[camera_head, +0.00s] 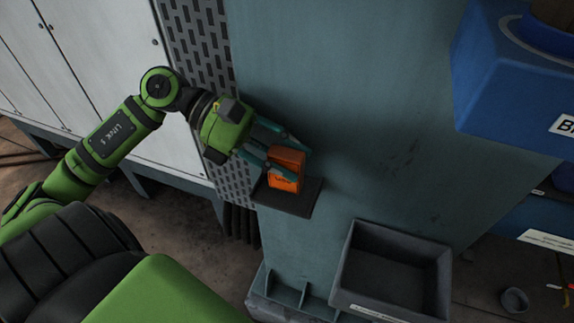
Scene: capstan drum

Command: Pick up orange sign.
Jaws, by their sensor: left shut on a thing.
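The orange sign (285,171) is a small upright orange block with faint dark lettering low on its front face. It is at a small dark shelf (300,203) on the side of a teal column. My left gripper (284,158) comes in from the left, its teal fingers on either side of the sign, shut on it. I cannot tell whether the sign's bottom touches the shelf. My right gripper is out of the picture.
A grey open bin (392,272) is at the lower right, by the column's foot. A blue container (515,85) juts in at the upper right. Pale cabinets (95,75) line the left. A small grey cup (514,300) stands at the bottom right.

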